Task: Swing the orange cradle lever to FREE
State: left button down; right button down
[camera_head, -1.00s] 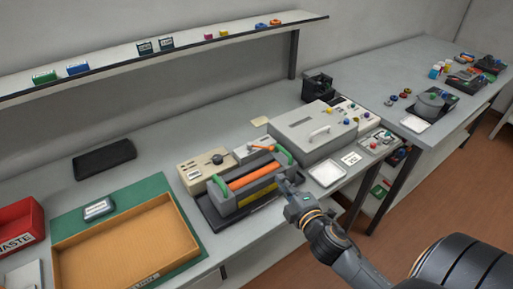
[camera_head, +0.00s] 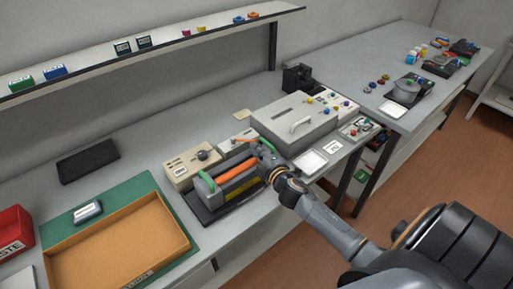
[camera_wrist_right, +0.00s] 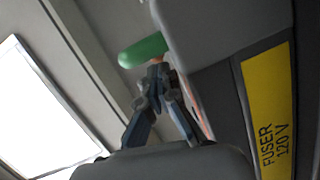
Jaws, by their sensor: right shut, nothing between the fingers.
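The orange cradle lever (camera_head: 246,140) shows as a thin orange bar at the back of the cradle, by the small white box. The fuser (camera_head: 238,184) sits in front of it on a dark tray, with an orange roller (camera_head: 236,167) and green end handles. My right gripper (camera_head: 266,151) is at the fuser's right end, close to the lever and hiding the right green handle. In the wrist view the right gripper (camera_wrist_right: 158,78) is shut and empty, its tips just beside a green handle (camera_wrist_right: 142,50). Contact cannot be told. My left gripper is out of view.
A cardboard tray (camera_head: 120,248) is at the front left.

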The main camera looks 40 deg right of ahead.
jog(key=shift+w+d, duration=0.1)
jog(key=shift+d, duration=0.05)
jog(key=shift+w+d+n+y, duration=0.25)
jog(key=shift+d+n+y, duration=0.3)
jog(key=shift+n+y, duration=0.4)
jog(key=shift+a, duration=0.1)
